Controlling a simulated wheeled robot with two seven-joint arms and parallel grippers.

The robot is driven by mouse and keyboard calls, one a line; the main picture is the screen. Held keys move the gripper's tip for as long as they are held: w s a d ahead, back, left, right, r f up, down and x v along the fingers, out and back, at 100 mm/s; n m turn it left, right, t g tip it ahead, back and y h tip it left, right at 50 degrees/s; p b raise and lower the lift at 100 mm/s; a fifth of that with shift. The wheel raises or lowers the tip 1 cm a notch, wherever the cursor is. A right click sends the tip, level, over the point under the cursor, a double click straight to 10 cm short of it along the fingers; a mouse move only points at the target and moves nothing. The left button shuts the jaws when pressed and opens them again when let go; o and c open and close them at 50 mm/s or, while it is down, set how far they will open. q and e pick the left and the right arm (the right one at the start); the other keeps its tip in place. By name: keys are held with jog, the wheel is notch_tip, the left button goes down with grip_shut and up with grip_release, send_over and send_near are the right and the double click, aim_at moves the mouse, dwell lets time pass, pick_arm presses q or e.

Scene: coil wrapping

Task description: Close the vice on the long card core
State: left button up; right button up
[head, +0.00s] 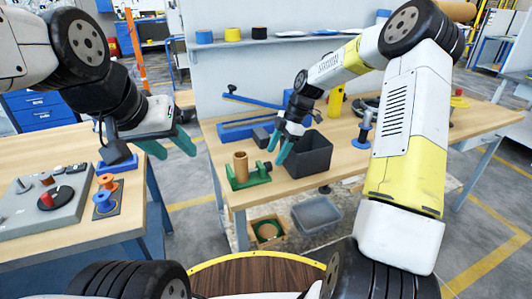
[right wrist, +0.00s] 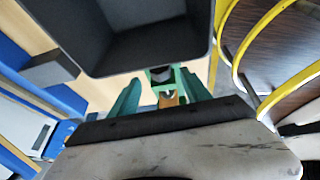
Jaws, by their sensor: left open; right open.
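The card core (head: 240,164), a tan hollow tube, stands upright at the green vice (head: 252,179) near the front left corner of the middle table. Whether the jaws touch the core is too small to tell. My right gripper (head: 279,146) is open, above and right of the vice, beside the dark bin. Its green fingers also show in the right wrist view (right wrist: 160,98), with a green part and an orange-brown piece between them that I cannot identify surely. My left gripper (head: 172,148) is open and empty, over the gap between the two tables, left of the vice.
The dark open bin (head: 309,153) stands right of the vice and fills the top of the right wrist view (right wrist: 145,35). A blue spool (head: 363,129) stands further right. The left table (head: 45,160) holds a grey board and spools. A grey tray (head: 315,213) sits below.

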aim_at(270, 163)
jog(key=x, duration=0.5)
grip_shut()
jog(key=shift+w+a+g, duration=0.1)
jog(key=shift+w+g, duration=0.05)
jog(key=shift+g, duration=0.45)
jog(key=shift+w+m+g+h, duration=0.1)
jog(key=shift+m+g+h, duration=0.25)
jog(key=shift+g, duration=0.35)
grip_release()
